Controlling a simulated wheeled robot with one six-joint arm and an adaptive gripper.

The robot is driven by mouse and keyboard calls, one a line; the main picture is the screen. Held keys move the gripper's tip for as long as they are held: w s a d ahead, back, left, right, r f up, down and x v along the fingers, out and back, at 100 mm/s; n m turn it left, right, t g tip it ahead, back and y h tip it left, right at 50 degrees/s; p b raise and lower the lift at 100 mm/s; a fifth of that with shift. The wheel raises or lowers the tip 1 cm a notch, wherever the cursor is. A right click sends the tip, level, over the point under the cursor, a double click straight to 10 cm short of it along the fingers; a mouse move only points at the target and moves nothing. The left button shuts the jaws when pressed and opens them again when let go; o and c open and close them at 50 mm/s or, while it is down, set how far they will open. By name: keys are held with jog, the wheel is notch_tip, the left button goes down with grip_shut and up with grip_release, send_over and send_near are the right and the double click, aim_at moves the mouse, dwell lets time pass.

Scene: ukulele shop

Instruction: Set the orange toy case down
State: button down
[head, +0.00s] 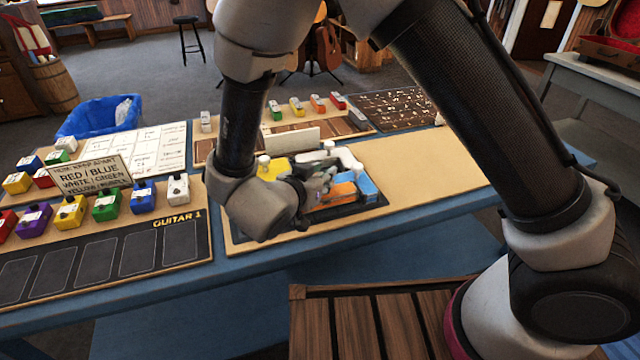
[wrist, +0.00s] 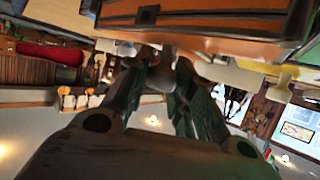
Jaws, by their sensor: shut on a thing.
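The orange toy case shows in the wrist view (wrist: 190,12) as a large orange body with dark trim and metal latches, close above the fingers. In the head view an orange patch (head: 338,191), which seems to be the case, lies beside my gripper (head: 322,178). My gripper is shut on the case; its dark fingers (wrist: 172,62) meet at the case's near side in the wrist view. The exact grip is partly hidden by my wrist. I cannot tell whether the case touches the surface below.
A dark-edged tray with yellow (head: 274,168) and blue (head: 366,187) parts lies around the gripper on a tan board (head: 420,175). The board is bare to the right. A sign (head: 92,177) and several small coloured boxes stand at left. A blue bin (head: 98,116) stands behind.

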jog(key=shift+f, duration=0.9)
jog(key=shift+f, duration=0.1)
jog(key=c, duration=1.2)
grip_release()
